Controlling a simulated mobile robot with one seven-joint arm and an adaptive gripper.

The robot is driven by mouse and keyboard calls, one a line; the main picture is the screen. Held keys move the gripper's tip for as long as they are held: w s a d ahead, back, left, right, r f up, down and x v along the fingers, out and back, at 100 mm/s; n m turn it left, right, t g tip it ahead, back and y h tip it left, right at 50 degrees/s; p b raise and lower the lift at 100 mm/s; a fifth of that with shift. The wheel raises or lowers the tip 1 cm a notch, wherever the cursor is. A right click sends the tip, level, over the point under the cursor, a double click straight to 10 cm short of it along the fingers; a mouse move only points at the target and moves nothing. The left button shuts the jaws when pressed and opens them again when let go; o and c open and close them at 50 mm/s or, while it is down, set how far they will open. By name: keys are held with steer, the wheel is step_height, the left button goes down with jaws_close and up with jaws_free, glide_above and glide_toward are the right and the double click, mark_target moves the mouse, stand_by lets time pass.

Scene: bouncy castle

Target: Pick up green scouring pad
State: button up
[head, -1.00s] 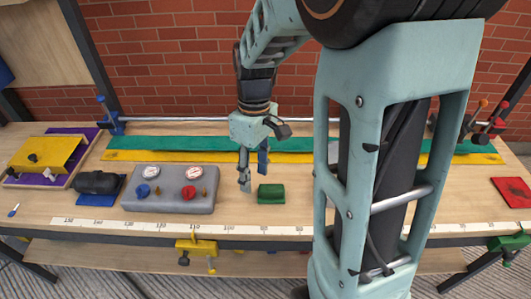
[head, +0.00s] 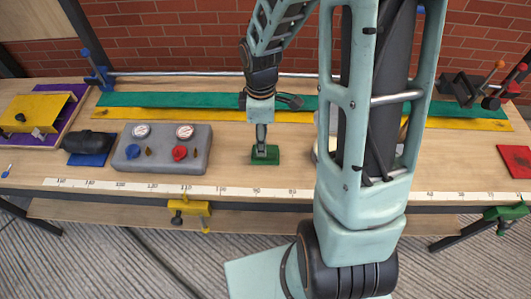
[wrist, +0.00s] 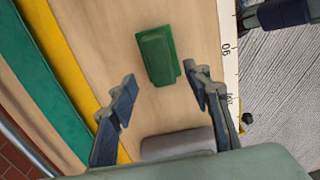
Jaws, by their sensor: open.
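The green scouring pad (head: 265,161) lies on the wooden workbench, in front of the yellow strip and right of the grey gauge box. In the wrist view the pad (wrist: 157,55) is a small green block with a raised part on a flatter base. My gripper (wrist: 162,84) is open and empty, its two blue-grey fingers spread apart. The pad lies just beyond the fingertips in that view, roughly between their lines. In the head view my gripper (head: 264,150) hangs pointing down at the pad and covers part of it. I cannot tell whether the fingers touch it.
The grey gauge box (head: 162,163) stands close on the left. Green (head: 190,100) and yellow (head: 200,115) strips run along the back. A measuring tape (head: 225,191) lines the front edge. A black cylinder (head: 88,142) and a red pad (head: 519,160) lie farther off.

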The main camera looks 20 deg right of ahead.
mark_target(273, 152)
step_height(273, 152, down, 5)
steer(key=shift+s+d, duration=0.15)
jaws_close()
stand_by(0.4)
